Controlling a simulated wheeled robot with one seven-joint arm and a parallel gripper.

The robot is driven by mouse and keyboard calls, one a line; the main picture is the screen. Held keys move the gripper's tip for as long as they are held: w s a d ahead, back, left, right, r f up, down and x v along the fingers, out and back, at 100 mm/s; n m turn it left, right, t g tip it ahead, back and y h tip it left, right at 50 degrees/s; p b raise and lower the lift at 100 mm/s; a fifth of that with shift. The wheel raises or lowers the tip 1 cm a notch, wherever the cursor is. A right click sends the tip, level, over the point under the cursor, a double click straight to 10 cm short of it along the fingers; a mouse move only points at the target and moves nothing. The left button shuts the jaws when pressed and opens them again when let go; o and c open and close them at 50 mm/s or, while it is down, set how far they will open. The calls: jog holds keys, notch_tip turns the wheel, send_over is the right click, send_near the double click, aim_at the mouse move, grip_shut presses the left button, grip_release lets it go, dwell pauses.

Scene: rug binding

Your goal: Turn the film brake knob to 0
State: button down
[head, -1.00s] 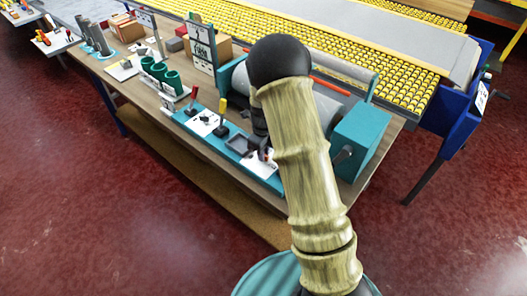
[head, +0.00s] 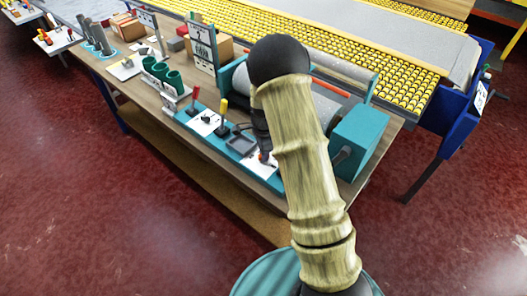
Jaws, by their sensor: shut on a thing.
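The teal control panel (head: 205,150) runs along the front edge of the workbench. A white dial plate (head: 262,170) lies at its right end, partly behind my arm. My gripper (head: 265,156) is over this plate, pointing down, and is shut on a small knob there. The fingers and arm hide most of the knob, and a small orange-red spot shows at the fingertips. The knob's pointer and the scale numbers are too small or hidden to read. Another white plate (head: 204,123) with a small dark dial lies farther left on the panel.
Green cups (head: 160,74), a sign (head: 202,46) and a roller with a teal housing (head: 358,140) stand close by.

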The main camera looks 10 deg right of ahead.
jog(key=n, duration=0.4)
jog(key=shift+w+r+n, duration=0.1)
jog(key=shift+n, duration=0.2)
jog(key=n, duration=0.3)
jog(key=shift+n, duration=0.3)
jog(key=n, duration=0.2)
jog(key=shift+n, duration=0.4)
jog(key=n, duration=0.4)
jog(key=shift+p, duration=0.3)
jog(key=n+p, duration=0.1)
jog(key=n, duration=0.5)
jog(key=shift+a+n, duration=0.1)
jog(key=shift+n, duration=0.3)
jog(key=n+p, duration=0.1)
jog(key=n, duration=0.5)
jog(key=shift+n+p, duration=0.3)
jog(key=c, duration=1.4)
grip_release()
